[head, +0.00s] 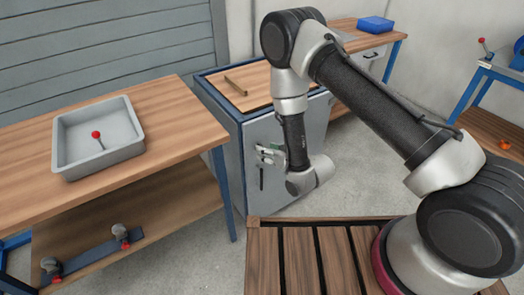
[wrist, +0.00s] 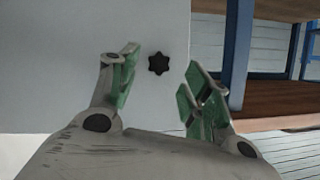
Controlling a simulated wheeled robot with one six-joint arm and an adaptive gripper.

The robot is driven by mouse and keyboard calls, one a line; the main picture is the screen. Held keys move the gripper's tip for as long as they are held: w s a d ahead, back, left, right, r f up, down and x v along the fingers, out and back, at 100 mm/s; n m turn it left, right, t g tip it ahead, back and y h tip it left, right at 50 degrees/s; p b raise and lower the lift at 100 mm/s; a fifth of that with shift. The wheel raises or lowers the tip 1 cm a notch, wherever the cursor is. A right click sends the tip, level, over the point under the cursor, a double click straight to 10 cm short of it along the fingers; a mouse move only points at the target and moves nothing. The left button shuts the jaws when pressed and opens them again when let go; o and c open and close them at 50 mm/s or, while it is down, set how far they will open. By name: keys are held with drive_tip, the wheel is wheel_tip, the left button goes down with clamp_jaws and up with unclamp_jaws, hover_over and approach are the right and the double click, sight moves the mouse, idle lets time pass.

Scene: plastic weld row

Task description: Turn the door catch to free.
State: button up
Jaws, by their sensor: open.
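The door catch (wrist: 159,64) is a small black star-shaped knob on a plain grey door (wrist: 60,60) in the wrist view. My gripper (wrist: 160,80) is open, with one green-padded finger on each side of the knob in the picture. The knob appears beyond the fingertips; I cannot tell how far. In the head view my gripper (head: 265,154) is at the grey door of a blue-framed cabinet (head: 238,115), and the knob is not discernible there. A dark upright bar (head: 261,179) shows just below the gripper.
A wooden bench (head: 170,100) at left carries a grey tray (head: 62,150) holding a red-knobbed lever (head: 97,136). Its lower shelf holds a dark bar with clamps (head: 90,255). A slatted wooden deck (head: 300,255) lies in front. Floor is clear between bench and deck.

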drive_tip(key=x, duration=0.3)
drive_tip(key=shift+w+a+f, duration=0.1)
drive_tip(key=shift+w+a, duration=0.1)
drive_tip(key=shift+w, duration=0.1)
drive_tip(key=shift+c, duration=0.4)
drive_tip(key=c, duration=0.9)
drive_tip(key=shift+c, duration=0.2)
